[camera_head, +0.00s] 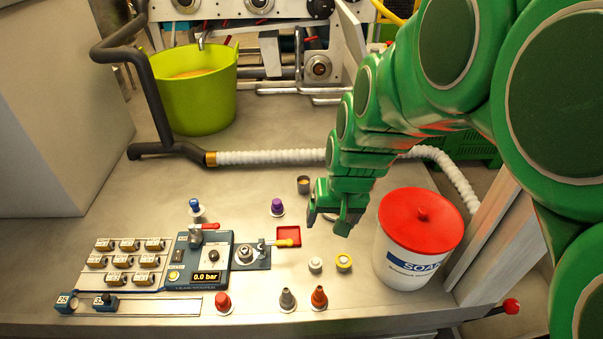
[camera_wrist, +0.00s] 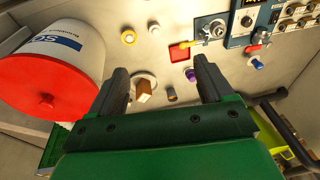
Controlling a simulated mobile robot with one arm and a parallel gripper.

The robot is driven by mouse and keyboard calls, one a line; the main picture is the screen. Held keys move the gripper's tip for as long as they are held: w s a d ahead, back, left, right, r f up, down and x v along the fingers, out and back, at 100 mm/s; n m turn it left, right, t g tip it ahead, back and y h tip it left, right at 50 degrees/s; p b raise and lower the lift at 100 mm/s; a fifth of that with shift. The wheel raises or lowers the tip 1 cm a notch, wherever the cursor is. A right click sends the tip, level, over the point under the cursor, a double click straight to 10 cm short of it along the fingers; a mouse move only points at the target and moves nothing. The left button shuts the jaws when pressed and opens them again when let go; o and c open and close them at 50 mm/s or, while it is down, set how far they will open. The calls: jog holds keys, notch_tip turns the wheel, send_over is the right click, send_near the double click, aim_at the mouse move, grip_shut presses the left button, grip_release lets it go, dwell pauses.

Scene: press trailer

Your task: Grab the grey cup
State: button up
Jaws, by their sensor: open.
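A small dark grey cup (camera_head: 303,185) with something orange-brown inside stands upright on the worktop, just left of my gripper in the head view. In the wrist view the cup (camera_wrist: 171,95) shows small, between the two fingers in the picture and nearer the right one. My gripper (camera_head: 335,222) points down above the worktop, right of and in front of the cup. In the wrist view my gripper (camera_wrist: 162,72) has its fingers wide apart with nothing held between them. The fingers appear apart from the cup.
A white soap tub (camera_head: 397,260) with a red lid stands close right of my gripper. A purple knob (camera_head: 277,206) stands left of the cup. A brown block (camera_wrist: 145,90) on a white disc is beside the cup. A ribbed white hose (camera_head: 270,157) runs behind. A control panel (camera_head: 200,258) is front left.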

jog(key=w+a+f+m+t, duration=0.15)
jog(key=w+f, duration=0.25)
jog(key=w, duration=0.4)
jog(key=w+a+f+t, duration=0.2)
jog(key=w+a+f, duration=0.15)
jog(key=w, duration=0.55)
jog(key=w+a+f+t, duration=0.1)
jog(key=w+f+t, duration=0.1)
jog(key=w+f, duration=0.45)
jog(key=m+t+h, duration=0.2)
jog(key=t+h, duration=0.2)
jog(key=t, duration=0.2)
send_near(304, 178)
jog(key=shift+w+f+g, duration=0.15)
jog(key=shift+f+g, duration=0.1)
jog(key=shift+x, duration=1.35)
jog(key=shift+w+d+f, duration=0.1)
jog(key=shift+w+d, duration=0.1)
jog(key=shift+w, duration=0.45)
jog(key=shift+x, duration=1.95)
jog(key=c, duration=1.1)
jog(key=shift+c, duration=0.2)
